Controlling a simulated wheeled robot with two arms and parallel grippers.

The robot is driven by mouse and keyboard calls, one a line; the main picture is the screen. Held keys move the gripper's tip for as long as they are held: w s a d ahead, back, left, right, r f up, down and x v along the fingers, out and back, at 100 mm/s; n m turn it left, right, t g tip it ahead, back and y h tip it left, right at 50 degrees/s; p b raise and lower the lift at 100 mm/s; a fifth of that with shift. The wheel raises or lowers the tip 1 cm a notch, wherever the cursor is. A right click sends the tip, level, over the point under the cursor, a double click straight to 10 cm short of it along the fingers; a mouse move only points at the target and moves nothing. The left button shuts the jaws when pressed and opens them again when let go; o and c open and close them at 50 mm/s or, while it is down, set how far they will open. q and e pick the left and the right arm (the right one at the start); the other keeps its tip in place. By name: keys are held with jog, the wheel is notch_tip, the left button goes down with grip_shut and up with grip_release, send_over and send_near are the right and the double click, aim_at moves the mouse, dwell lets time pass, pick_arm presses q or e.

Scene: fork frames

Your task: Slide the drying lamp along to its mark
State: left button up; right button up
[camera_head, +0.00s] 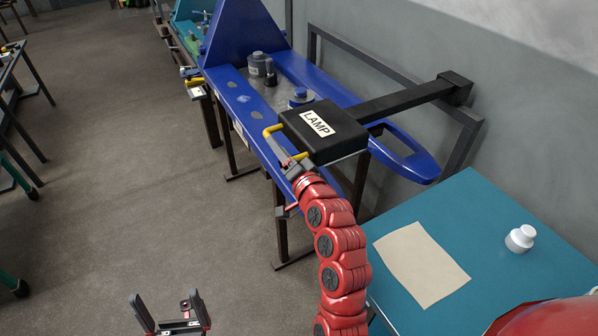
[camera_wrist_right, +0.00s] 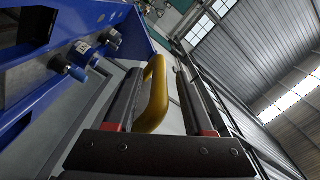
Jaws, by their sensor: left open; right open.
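The drying lamp (camera_head: 345,140) is a black box with a white LAMP label, held over the blue fork frame by a black arm (camera_head: 405,101) from a grey rail on the wall. Its yellow handle (camera_head: 272,130) faces the aisle. My right gripper (camera_head: 286,156), on the red arm, is at the handle. In the right wrist view the yellow handle (camera_wrist_right: 154,95) stands between the two open fingers; I cannot tell whether they touch it. My left gripper (camera_head: 172,314) is open and empty, low at the bottom edge. I cannot make out the mark.
The blue fork frame (camera_head: 227,40) stands on dark legs beside the wall, with grey and blue pots (camera_head: 258,65) on it. A teal table (camera_head: 480,205) at right holds a beige sheet (camera_head: 420,264) and a white bottle (camera_head: 520,239). The floor at left is mostly clear.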

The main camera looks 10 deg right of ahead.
jog(key=p+v, duration=0.9)
jog(key=v, duration=0.7)
jog(key=shift+d, duration=0.2)
jog(key=shift+s+d, duration=0.1)
